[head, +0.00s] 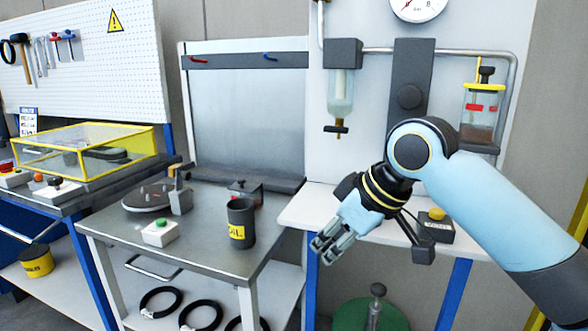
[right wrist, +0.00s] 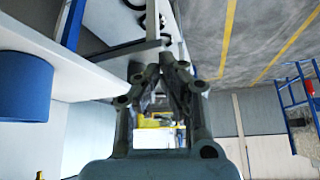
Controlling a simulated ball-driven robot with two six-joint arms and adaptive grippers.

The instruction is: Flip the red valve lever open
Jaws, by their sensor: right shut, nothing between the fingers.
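A small red piece (head: 194,59) sits at the left end of the dark bar on top of the grey panel. It may be the red valve lever, but it is too small to be sure. A small blue piece (head: 270,57) sits farther right on the same bar. My right gripper (head: 318,248) is shut and empty, in front of the white bench and well apart from the red piece. In the right wrist view its fingers (right wrist: 170,58) come together with nothing between them. My left gripper is not in view.
A dark cup (head: 240,222) and a green-button box (head: 159,232) stand on the metal table (head: 200,246). A yellow-button box (head: 435,226) stands on the white bench, close to my right arm. A yellow-framed clear case (head: 85,150) is at the left. A gauge (head: 417,6) hangs at the top.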

